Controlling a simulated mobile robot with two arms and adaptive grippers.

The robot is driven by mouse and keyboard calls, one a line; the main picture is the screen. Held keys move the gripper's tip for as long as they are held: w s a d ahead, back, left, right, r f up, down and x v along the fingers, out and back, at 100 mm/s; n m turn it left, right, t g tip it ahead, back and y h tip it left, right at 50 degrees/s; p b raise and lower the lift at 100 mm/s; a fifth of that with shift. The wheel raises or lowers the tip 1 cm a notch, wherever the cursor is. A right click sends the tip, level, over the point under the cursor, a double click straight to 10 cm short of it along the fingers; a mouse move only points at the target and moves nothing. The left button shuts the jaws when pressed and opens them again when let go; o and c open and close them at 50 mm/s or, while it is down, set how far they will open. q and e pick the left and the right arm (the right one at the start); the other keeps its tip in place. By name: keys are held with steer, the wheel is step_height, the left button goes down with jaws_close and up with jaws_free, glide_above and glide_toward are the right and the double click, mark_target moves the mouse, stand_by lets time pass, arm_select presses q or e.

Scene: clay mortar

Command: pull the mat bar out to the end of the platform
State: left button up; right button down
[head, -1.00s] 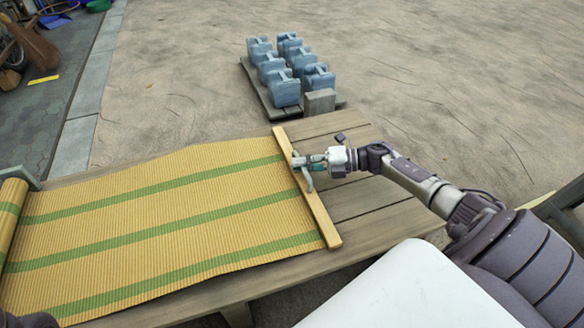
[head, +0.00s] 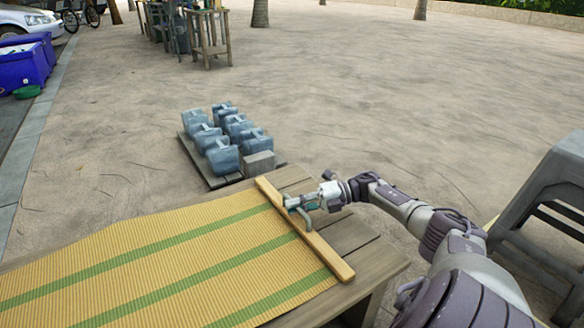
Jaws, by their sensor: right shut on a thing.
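A yellow mat with green stripes (head: 150,262) lies unrolled over the wooden platform (head: 352,238). The mat bar (head: 328,258), a pale wooden strip, runs along the mat's leading edge. My right gripper (head: 294,204) is shut on the bar, a little above its middle in the picture. A strip of bare planks shows between the bar and the platform's right end. The rolled part of the mat is out of the picture. My left gripper is not in view.
Several blue-grey jugs (head: 222,158) and a small grey block (head: 259,162) stand on a low pallet (head: 196,150) behind the platform. A grey stool (head: 545,190) stands at the right. Blue bins (head: 22,68) and a wooden stand (head: 207,45) are far back. Open ground lies between.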

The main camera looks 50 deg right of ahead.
steer(key=shift+d, duration=0.25)
steer(key=c, duration=1.2)
jaws_free()
steer(key=shift+s+d, duration=0.15)
steer(key=v, duration=1.2)
